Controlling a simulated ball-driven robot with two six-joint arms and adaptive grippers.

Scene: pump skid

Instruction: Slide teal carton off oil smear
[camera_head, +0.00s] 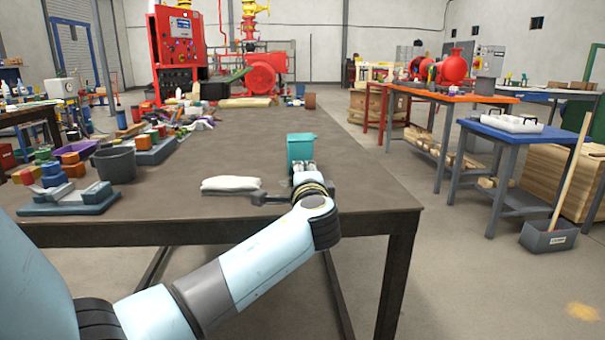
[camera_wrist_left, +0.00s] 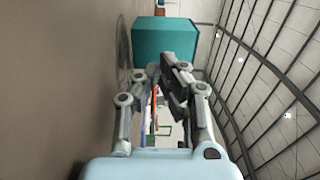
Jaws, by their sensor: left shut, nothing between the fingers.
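The teal carton (camera_head: 301,147) stands upright on the brown table near its front right part. It also fills the top middle of the left wrist view (camera_wrist_left: 165,36). My left gripper (camera_head: 303,168) is right in front of the carton's near side, low over the table. Its fingers (camera_wrist_left: 163,68) are shut with nothing between them; I cannot tell whether they touch the carton. A dark, shiny oval patch, which looks like the oil smear (camera_wrist_left: 123,45), lies on the tabletop beside the carton in the left wrist view. In the head view the smear is hidden. My right gripper is not in view.
A folded white cloth (camera_head: 231,184) lies left of my gripper. A dark grey bucket (camera_head: 115,165) and several blocks and parts stand on the table's left side. A terracotta pot (camera_head: 310,101) is at the far end. The tabletop right of and behind the carton is clear.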

